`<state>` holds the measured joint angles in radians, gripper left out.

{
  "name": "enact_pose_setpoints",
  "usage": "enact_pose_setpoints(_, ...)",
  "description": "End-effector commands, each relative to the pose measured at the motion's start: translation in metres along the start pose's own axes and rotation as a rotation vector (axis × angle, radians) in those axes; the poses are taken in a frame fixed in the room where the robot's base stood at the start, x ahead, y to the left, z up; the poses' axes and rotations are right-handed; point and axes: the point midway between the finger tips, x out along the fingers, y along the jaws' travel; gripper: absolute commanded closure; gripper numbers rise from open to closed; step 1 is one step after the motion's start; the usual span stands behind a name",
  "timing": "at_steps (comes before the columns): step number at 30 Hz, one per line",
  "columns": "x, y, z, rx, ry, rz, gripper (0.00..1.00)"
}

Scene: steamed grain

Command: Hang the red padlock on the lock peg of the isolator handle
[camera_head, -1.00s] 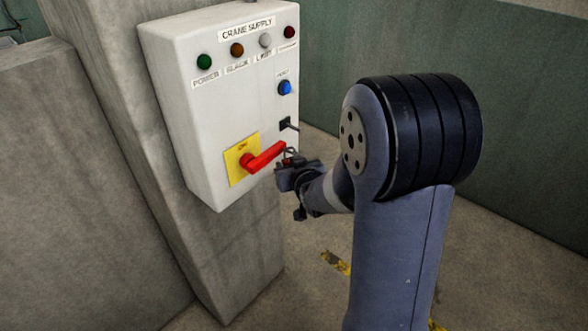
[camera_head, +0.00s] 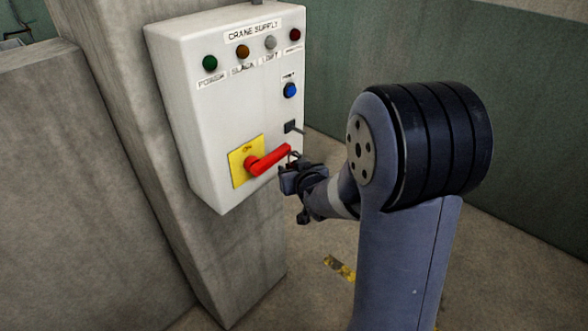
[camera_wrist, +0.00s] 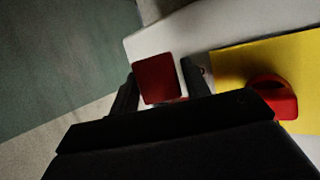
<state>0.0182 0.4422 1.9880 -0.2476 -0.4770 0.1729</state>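The red padlock (camera_wrist: 158,80) shows its flat red body between the two dark fingers of my gripper (camera_wrist: 160,85) in the wrist view. The fingers sit at its left and right sides, and it appears gripped. In the head view my gripper (camera_head: 294,180) is just right of and below the tip of the red isolator handle (camera_head: 270,160), close to it. A thin dark loop, perhaps the shackle, shows by the handle tip. The handle is on a yellow plate (camera_head: 240,175); its red knob (camera_wrist: 272,95) shows in the wrist view. I cannot make out the lock peg clearly.
The white crane supply box (camera_head: 205,130) is mounted on a concrete pillar (camera_head: 235,270). Above the handle a small dark square fitting (camera_head: 289,127) has a short rod sticking out, and a blue button (camera_head: 290,90) is higher. Open floor lies right of the pillar.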

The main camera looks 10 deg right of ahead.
Motion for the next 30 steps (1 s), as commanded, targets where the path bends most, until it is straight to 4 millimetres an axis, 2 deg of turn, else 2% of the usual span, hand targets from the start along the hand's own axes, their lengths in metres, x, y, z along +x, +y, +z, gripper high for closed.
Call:
enact_pose_setpoints(1,0.0,0.0,0.0,0.0,0.0,0.0,0.51)
enact_pose_setpoints(6,0.0,0.0,0.0,0.0,0.0,0.0,0.39)
enact_pose_setpoints(17,-0.006,0.0,0.0,0.0,0.0,0.0,0.39)
enact_pose_setpoints(30,-0.066,0.0,-0.001,0.0,0.003,0.001,0.39)
